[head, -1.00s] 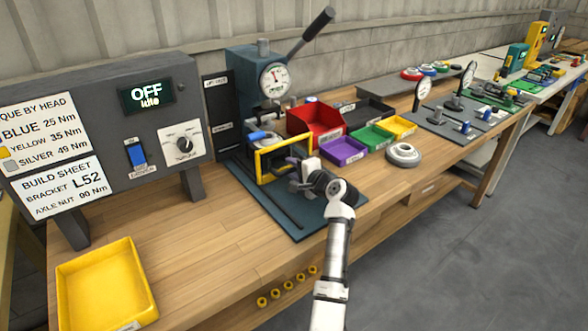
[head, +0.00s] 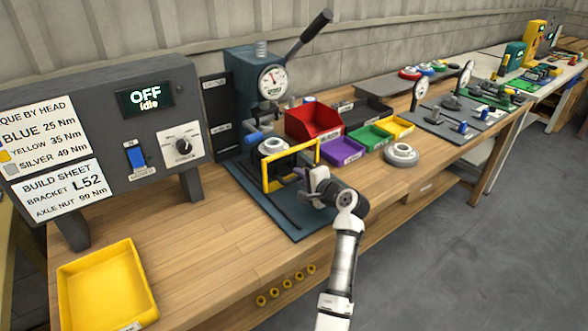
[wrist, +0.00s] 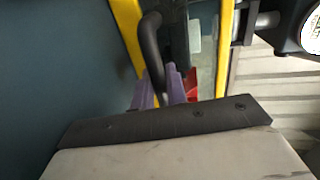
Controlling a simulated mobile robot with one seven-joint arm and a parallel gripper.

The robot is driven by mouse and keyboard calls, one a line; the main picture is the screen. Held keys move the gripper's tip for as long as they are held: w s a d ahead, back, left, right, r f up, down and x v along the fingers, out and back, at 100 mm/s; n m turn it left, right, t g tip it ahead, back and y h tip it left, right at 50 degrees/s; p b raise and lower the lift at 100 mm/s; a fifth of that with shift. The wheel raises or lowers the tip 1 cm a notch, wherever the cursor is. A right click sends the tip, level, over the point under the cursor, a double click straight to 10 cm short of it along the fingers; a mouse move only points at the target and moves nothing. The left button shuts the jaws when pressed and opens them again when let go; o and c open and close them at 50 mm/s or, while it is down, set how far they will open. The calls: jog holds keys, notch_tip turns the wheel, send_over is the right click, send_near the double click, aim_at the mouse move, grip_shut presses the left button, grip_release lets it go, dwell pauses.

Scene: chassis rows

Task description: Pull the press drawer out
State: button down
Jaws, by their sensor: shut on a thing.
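The teal press (head: 243,80) stands on the bench with a round gauge and a raised lever. Its drawer has a yellow frame (head: 266,174) at the front and is out over the teal base plate (head: 303,234). A pale round part with a dark ring (head: 271,147) shows behind the frame. My gripper (head: 300,184) is at the near side of the frame. The exact finger contact is partly hidden.
A control box (head: 100,135) reading OFF, Idle stands at left, with a yellow tray (head: 100,290) below it. Red (head: 313,120), purple (head: 341,151) and green (head: 370,137) bins sit close right of the drawer. Bare bench lies left of the base plate.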

jog(key=f+p+v, duration=0.1)
jog(key=v, duration=0.4)
jog(key=f+p+v, duration=0.1)
jog(key=v, duration=0.4)
jog(key=f+v, duration=0.1)
jog(key=v, duration=0.4)
jog(key=shift+s+d+p, duration=0.1)
jog(key=shift+s+p, duration=0.15)
jog(key=shift+p, duration=0.15)
jog(key=c, duration=1.5)
grip_release()
jog(key=b+v, duration=0.2)
jog(key=v, duration=1.1)
jog(key=shift+s+d+b, duration=0.2)
jog(key=shift+s+b, duration=0.1)
jog(key=shift+b, duration=0.1)
